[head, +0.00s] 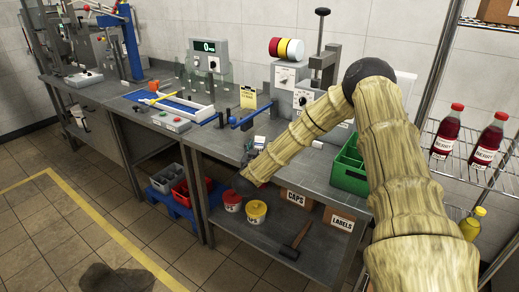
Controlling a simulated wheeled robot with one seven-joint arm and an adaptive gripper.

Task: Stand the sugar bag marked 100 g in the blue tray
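I see no sugar bag and no 100 g mark in the head view. No plain blue tray can be made out. A blue flat base (184,106) with a pale frame over it lies on the left bench, and I cannot tell if it is a tray. My arm reaches in from the right and bends down over the front of the bench. My gripper (250,152) seems to be the small grey shape near the bench's front edge, beyond my dark wrist. It is too small to tell whether it is open or holds anything.
A green divided crate (350,168) stands on the steel bench (228,150) at right. Buckets, boxes marked CAPS (297,197) and LABELS (340,221) and a mallet (295,243) are on the shelf below. A wire rack (468,155) holds red bottles. The left floor is mostly clear.

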